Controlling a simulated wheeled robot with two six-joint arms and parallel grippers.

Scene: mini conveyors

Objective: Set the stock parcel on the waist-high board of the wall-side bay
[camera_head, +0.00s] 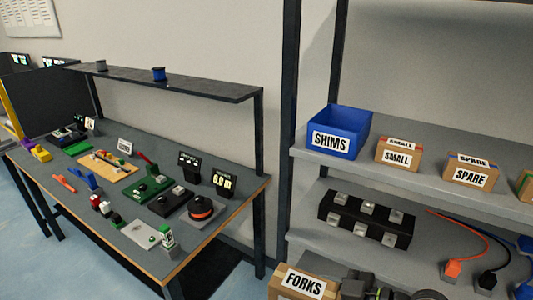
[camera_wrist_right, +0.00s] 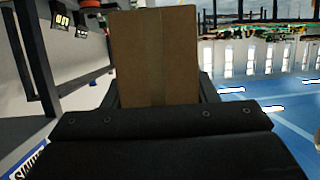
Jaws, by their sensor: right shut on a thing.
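A plain brown cardboard parcel (camera_wrist_right: 155,45) is held in my right gripper (camera_wrist_right: 158,92), which is shut on it in the right wrist view. The dark fingers show at both sides of its lower part. No label shows on the side facing me, so I cannot read whether it is the stock parcel. A grey shelving rack against the wall is at the right of the head view, with an upper board (camera_head: 370,165) and a middle board (camera_head: 305,228). I cannot tell which bay this is. Neither gripper shows in the head view.
The upper board carries a blue SHIMS bin (camera_head: 338,132), a SMALL box (camera_head: 398,153) and a SPARE box (camera_head: 470,172). The middle board holds a black block (camera_head: 364,219) and cables. A FORKS box (camera_head: 302,283) sits below. A cluttered workbench (camera_head: 135,215) stands left.

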